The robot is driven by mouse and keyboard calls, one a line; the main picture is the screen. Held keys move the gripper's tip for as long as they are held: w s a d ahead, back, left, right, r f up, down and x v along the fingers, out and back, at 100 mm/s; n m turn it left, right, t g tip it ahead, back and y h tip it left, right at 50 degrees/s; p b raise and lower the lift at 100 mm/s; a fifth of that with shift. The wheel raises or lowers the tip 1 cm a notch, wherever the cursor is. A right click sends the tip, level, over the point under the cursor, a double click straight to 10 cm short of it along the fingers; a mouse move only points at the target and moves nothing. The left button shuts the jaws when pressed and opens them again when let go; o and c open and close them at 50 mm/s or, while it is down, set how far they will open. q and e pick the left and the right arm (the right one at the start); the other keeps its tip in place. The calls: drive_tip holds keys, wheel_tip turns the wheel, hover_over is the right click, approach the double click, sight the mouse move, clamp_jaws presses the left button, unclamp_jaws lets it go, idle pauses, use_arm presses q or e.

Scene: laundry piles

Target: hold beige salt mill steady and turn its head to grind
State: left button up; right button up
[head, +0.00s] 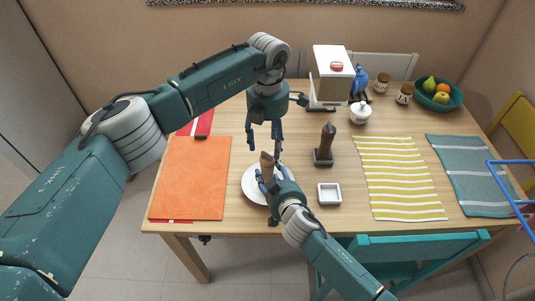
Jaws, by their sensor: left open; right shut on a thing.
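The beige salt mill (267,160) stands over the white plate (249,184) left of the table's middle. My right gripper (268,177) comes from the front and is shut on the mill's lower part, hiding much of it. My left gripper (264,143) points down from above and is open. Its fingers are around or just above the mill's head; whether they touch it I cannot tell. A dark brown mill (328,139) stands upright on a small dark base, to the right of my grippers.
A white square dish (329,194) lies right of the plate. An orange cloth (190,178) lies left, yellow-striped (401,178) and grey-green (475,174) cloths right. A white-topped dispenser (333,75), sugar pot (360,113), jars and fruit bowl (439,95) stand behind. A teal chair (415,245) stands in front.

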sight(268, 154)
use_arm(q)
wheel_tip(268, 154, down, 6)
drive_tip(key=shift+r, duration=0.15)
drive_tip(key=c, duration=1.2)
drive_tip(key=shift+o, duration=0.2)
drive_tip(key=shift+m, duration=0.4)
drive_tip(key=m, duration=0.2)
drive_tip(key=shift+m, duration=2.3)
